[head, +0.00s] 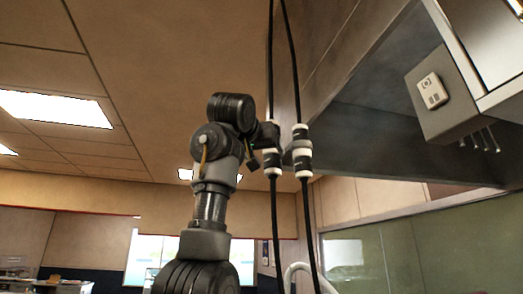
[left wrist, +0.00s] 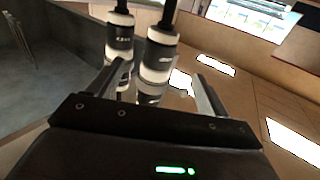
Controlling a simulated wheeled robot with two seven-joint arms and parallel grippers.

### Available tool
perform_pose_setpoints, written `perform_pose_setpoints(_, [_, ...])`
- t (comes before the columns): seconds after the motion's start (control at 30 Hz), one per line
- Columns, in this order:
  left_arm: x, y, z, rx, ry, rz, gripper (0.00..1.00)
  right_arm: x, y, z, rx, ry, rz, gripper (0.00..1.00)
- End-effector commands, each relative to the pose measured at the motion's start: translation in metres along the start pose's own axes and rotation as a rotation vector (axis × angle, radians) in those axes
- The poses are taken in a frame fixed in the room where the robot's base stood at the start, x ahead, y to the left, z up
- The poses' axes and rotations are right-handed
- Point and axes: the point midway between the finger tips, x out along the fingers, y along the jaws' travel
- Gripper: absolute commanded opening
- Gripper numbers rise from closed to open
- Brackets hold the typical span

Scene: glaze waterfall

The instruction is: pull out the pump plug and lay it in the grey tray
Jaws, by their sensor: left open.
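Two black-and-white cable connectors hang side by side on black cables, a left one (head: 272,161) and a right one (head: 302,157). Both also show in the left wrist view, one on the left (left wrist: 120,38) and one nearer the middle (left wrist: 155,68). Their labels are too small to read, so I cannot tell which is the pump plug. My left gripper (left wrist: 157,76) is open, with the middle connector between its fingers and the other partly behind the left finger. I see no clear contact. In the head view the left gripper (head: 267,146) is beside the left connector. The grey tray and my right gripper are out of view.
A dark overhead cabinet or hood (head: 390,105) juts out at the right, with a white switch box (head: 433,92) on it. Black cables (head: 292,60) run up and down from the connectors. Open room lies to the left, under the lit ceiling.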

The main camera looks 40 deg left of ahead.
Motion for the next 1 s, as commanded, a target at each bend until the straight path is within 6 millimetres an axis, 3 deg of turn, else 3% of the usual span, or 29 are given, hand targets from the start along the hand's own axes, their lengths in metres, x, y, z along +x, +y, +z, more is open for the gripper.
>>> perform_pose_setpoints(0.3, [0.059, 0.000, -0.005, 0.002, -0.005, -0.002, 0.78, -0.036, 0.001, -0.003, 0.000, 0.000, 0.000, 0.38])
perform_pose_setpoints(0.5, [0.091, 0.000, 0.000, 0.001, -0.003, 0.001, 0.78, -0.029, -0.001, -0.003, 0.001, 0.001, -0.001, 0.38])
perform_pose_setpoints(0.7, [0.105, 0.000, 0.000, 0.000, -0.001, 0.001, 0.78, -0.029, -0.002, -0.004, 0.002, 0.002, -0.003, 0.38])
perform_pose_setpoints(1.0, [0.107, 0.000, 0.000, 0.001, 0.000, 0.000, 0.78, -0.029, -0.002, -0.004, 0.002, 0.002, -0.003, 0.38])
